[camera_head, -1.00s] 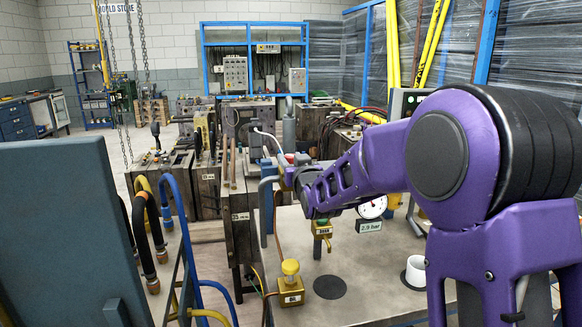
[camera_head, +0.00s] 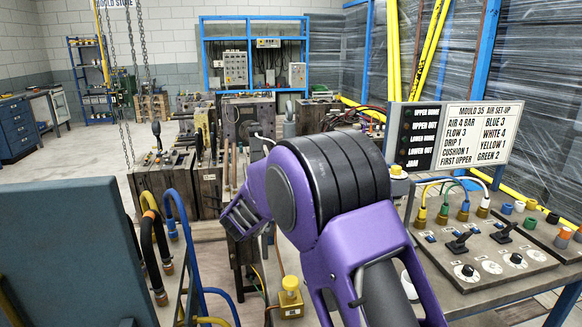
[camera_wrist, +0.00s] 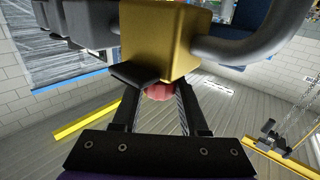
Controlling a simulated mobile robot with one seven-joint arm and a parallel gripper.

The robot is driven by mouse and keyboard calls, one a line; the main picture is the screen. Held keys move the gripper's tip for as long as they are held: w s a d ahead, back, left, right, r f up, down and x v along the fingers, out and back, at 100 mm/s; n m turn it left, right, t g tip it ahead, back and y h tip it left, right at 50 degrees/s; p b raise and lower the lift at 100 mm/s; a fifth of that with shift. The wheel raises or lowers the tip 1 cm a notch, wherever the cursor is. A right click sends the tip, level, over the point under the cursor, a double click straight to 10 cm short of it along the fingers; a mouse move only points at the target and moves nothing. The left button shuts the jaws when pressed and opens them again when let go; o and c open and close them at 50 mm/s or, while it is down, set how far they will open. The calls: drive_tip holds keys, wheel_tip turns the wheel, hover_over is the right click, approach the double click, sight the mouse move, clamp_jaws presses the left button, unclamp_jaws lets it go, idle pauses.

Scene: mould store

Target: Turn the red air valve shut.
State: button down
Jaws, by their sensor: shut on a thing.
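In the wrist view, a rounded red part (camera_wrist: 160,91), which looks like the red air valve's handle, shows below a brass block (camera_wrist: 165,40). My gripper (camera_wrist: 160,98) has its two black fingers on either side of the red part, shut on it. The fingers stay apart by its width. A dark flat piece lies across the block's lower left, and a thick grey pipe (camera_wrist: 262,45) curves off to the right. In the head view my purple arm covers the valve and my gripper, so the handle's angle cannot be read there.
A brass block with a yellow knob (camera_head: 291,298) stands just left of my arm. At right are a control panel with dials (camera_head: 490,255), coloured hose fittings and a set-up board (camera_head: 483,132). A dark blue-grey panel (camera_head: 70,255) and blue hoses fill the left front.

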drive_tip(key=shift+r+m+g+h+p, duration=0.15)
drive_tip(key=shift+m+g+h+p, duration=0.25)
drive_tip(key=shift+m+h+p, duration=0.3)
drive_tip(key=shift+h, duration=0.4)
drive_tip(key=shift+c, duration=2.2)
unclamp_jaws()
drive_tip(key=v, duration=1.2)
